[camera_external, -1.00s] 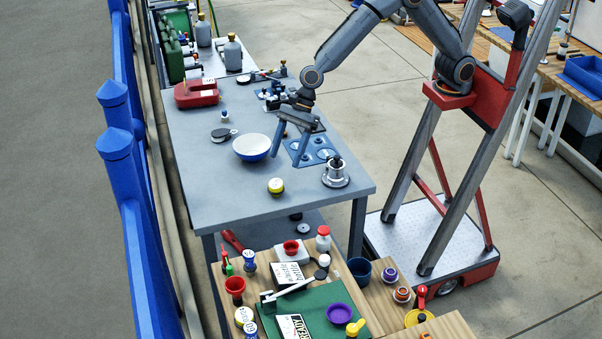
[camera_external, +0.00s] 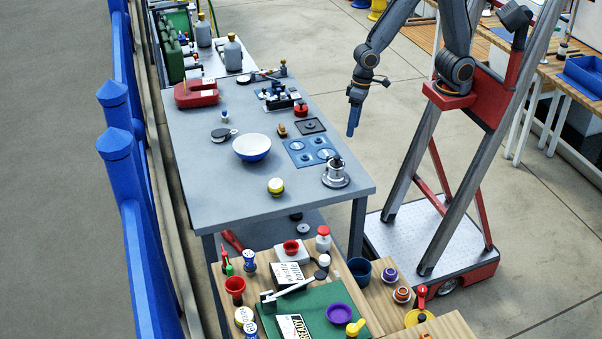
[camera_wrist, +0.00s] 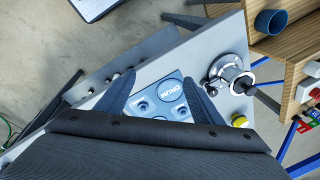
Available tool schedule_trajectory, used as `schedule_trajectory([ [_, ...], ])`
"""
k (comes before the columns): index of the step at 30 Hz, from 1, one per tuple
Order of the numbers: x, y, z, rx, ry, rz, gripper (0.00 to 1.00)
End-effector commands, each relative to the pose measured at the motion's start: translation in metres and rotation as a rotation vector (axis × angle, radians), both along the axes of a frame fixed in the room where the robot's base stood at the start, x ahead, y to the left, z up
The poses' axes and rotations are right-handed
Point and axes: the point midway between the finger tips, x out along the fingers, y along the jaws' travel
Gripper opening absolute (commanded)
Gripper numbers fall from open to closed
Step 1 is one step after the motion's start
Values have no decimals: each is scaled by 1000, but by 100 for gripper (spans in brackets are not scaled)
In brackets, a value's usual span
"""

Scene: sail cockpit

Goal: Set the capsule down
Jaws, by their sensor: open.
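My gripper (camera_external: 353,121) hangs beyond the table's right edge in the external view, fingers pointing down. In the wrist view the two blue-grey fingers (camera_wrist: 159,77) stand wide apart with nothing between them. I cannot tell for sure which object is the capsule. Just in front of these lies a blue panel (camera_external: 311,149) with several round recesses. The panel also shows between and beyond the fingers in the wrist view, marked DRUM (camera_wrist: 165,87).
A silver flanged fitting (camera_external: 335,175) stands near the table's (camera_external: 225,190) right front corner. The table's left front is clear.

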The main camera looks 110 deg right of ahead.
Motion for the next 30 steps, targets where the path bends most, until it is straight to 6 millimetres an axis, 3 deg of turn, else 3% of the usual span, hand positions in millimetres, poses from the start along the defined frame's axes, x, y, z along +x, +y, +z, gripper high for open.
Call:
schedule_trajectory([
  [1, -25, -7, -2, -39, 11, 129, 61],
  [3, -52, -15, -5, -85, 25, 302, 61],
  [6, -82, -24, -9, -129, 44, 492, 61],
  [9, -99, -29, -11, -152, 56, 607, 61],
  [26, -105, -31, -13, -162, 63, 658, 61],
  [30, -103, -37, -24, -159, 68, 641, 61],
])
